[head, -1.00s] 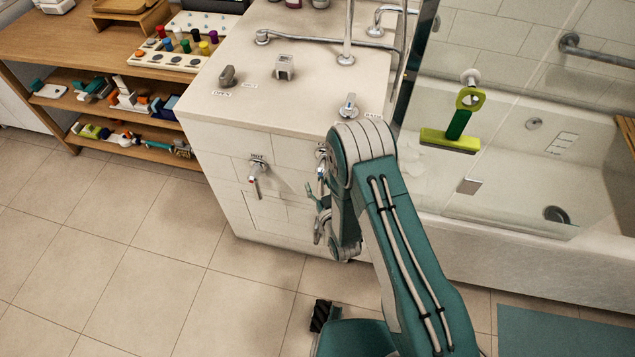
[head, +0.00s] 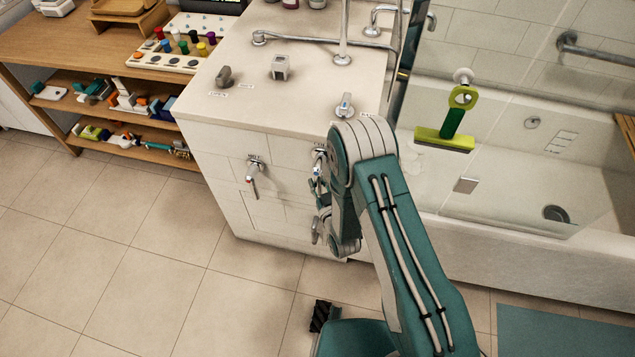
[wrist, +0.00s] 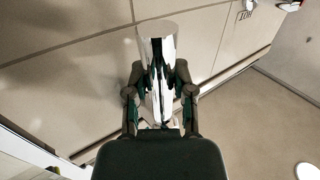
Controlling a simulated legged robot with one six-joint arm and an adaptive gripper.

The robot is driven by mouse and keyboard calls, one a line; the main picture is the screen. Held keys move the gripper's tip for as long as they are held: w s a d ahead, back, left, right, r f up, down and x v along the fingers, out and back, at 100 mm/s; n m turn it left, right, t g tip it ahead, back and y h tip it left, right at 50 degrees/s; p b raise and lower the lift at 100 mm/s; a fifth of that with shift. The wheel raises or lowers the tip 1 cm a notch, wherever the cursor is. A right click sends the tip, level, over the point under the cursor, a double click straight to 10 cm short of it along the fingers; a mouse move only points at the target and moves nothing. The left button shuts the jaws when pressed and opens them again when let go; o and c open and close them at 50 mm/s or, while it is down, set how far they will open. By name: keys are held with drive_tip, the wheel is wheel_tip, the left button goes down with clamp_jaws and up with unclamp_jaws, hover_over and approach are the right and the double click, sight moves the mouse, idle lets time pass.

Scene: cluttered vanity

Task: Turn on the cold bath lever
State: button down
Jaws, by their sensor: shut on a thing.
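The lever with the blue mark (head: 318,165) is on the cabinet front in the head view, partly hidden by my arm. The red-tipped lever (head: 252,172) is to its left. In the wrist view, my gripper (wrist: 160,98) has its two fingers closed around a shiny chrome lever (wrist: 157,48) that stands out from the tiled front. I take this to be the blue-marked lever, as the HOT label (wrist: 244,15) is off to the upper right.
A lever with a blue mark (head: 345,104) and two grey knobs, one at left (head: 224,76) and a squarer one (head: 280,67), stand on the counter (head: 300,100). The bathtub (head: 500,240) and a green squeegee (head: 448,125) are at right. Floor at left is clear.

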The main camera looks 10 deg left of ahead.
drive_tip(key=d+r+n+g+h, duration=0.3)
drive_tip(key=d+r+n+h, duration=0.1)
drive_tip(key=d+n+h, duration=0.2)
drive_tip(key=shift+r+n+h, duration=0.35)
drive_tip(key=shift+n+h, duration=0.25)
drive_tip(key=shift+n, duration=0.8)
drive_tip(key=shift+c, duration=2.3)
unclamp_jaws()
drive_tip(key=shift+a, duration=0.1)
